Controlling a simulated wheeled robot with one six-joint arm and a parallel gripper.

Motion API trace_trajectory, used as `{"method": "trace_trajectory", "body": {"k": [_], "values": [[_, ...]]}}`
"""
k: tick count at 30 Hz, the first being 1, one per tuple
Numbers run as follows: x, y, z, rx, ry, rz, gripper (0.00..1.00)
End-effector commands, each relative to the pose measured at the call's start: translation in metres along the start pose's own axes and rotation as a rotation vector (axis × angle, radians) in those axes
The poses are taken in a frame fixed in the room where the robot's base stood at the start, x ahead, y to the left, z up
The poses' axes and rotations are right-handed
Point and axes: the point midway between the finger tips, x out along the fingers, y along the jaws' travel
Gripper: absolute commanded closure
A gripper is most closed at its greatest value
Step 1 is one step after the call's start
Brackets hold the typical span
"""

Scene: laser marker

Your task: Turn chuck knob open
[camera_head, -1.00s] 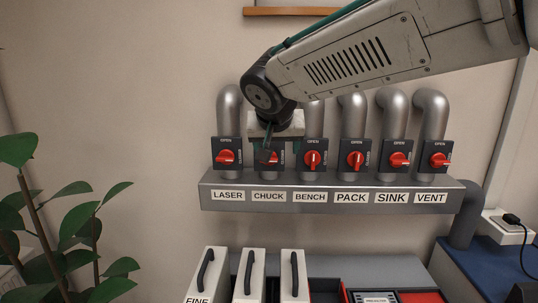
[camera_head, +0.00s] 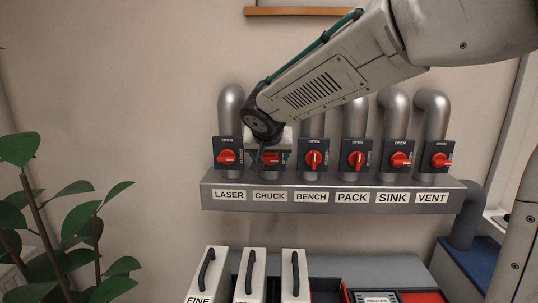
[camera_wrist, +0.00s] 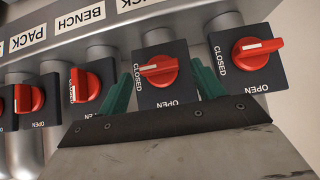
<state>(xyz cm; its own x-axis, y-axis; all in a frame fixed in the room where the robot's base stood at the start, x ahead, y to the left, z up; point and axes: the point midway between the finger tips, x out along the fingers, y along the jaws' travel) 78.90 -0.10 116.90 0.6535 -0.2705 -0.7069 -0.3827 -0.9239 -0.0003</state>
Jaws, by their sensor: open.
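The red chuck knob (camera_head: 272,159) sits on a dark plate above the CHUCK label (camera_head: 269,195), second from the left. My gripper (camera_head: 262,154) is at it, and my wrist hides part of the plate. In the wrist view, which is upside down, the chuck knob (camera_wrist: 158,70) lies between the two green fingers of my gripper (camera_wrist: 163,82). The fingers are open, one on each side, with visible gaps to the knob. The knob's handle lies sideways, its white mark towards CLOSED; OPEN is on the plate's gripper side.
The laser knob (camera_head: 226,158) and bench knob (camera_head: 313,160) are close on either side. Pack (camera_head: 355,159), sink (camera_head: 399,160) and vent (camera_head: 439,160) knobs continue right. A grey labelled ledge (camera_head: 330,180) runs below. Binders (camera_head: 250,262) and a plant (camera_head: 60,220) stand lower.

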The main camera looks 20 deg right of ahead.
Motion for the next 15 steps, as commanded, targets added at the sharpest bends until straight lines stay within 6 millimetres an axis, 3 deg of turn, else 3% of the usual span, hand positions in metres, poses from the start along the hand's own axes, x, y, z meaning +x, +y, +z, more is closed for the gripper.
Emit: {"method": "trace_trajectory", "body": {"k": [1, 5, 6, 15], "values": [[-0.0001, 0.0000, 0.0000, 0.000, 0.000, 0.000, 0.38], [-0.0002, -0.0001, 0.0001, 0.000, 0.000, 0.000, 0.74], [-0.0003, -0.0001, 0.0001, 0.000, 0.000, 0.000, 0.78], [-0.0003, -0.0013, 0.0003, -0.021, 0.000, 0.018, 0.77]]}}
